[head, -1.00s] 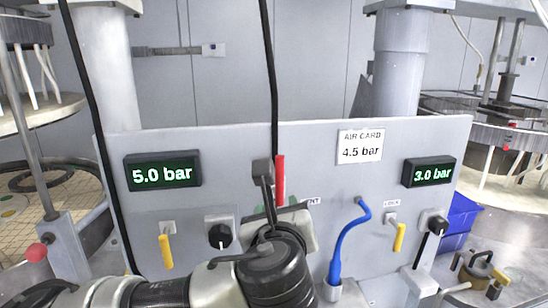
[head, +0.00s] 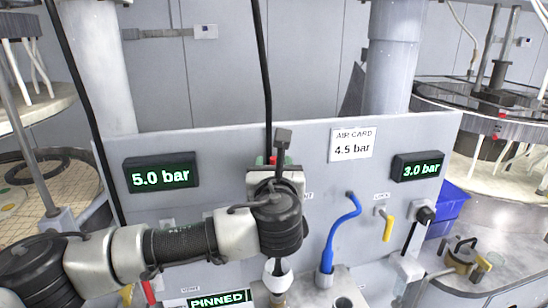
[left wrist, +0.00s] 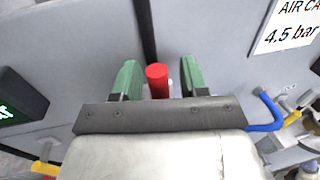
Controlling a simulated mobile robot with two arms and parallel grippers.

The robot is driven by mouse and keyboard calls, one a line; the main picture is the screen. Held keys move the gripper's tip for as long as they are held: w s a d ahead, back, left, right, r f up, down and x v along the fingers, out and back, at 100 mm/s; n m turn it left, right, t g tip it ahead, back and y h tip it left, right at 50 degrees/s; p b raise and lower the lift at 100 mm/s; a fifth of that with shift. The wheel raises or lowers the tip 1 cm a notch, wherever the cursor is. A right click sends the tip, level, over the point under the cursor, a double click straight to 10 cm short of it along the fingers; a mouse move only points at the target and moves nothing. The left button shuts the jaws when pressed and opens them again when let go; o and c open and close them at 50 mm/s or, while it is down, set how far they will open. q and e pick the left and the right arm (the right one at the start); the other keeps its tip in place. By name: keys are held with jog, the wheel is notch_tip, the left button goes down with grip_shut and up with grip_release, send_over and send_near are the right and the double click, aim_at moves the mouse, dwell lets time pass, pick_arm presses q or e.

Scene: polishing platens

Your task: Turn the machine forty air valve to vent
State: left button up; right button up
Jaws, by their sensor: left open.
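The valve's red handle (left wrist: 157,80) stands out from the grey panel between the green finger pads of my left gripper (left wrist: 156,82) in the left wrist view. The gripper is open, with a gap to the pad on each side. In the head view my left gripper (head: 272,160) is in front of the panel and hides most of the red handle. The label beside the valve is mostly covered; only its last letters show. No number forty is readable. My right gripper is not in view.
The panel (head: 225,150) carries a 5.0 bar display (head: 160,177), a 3.0 bar display (head: 417,167) and an AIR CARD 4.5 bar sign (head: 351,145). A blue hose (head: 340,232) and a yellow handle (head: 388,228) are to the right. A black cable (head: 262,80) hangs behind the gripper.

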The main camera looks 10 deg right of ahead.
pick_arm(q)
jog(key=shift+w, duration=0.3)
grip_shut()
jog(key=shift+f, duration=0.1)
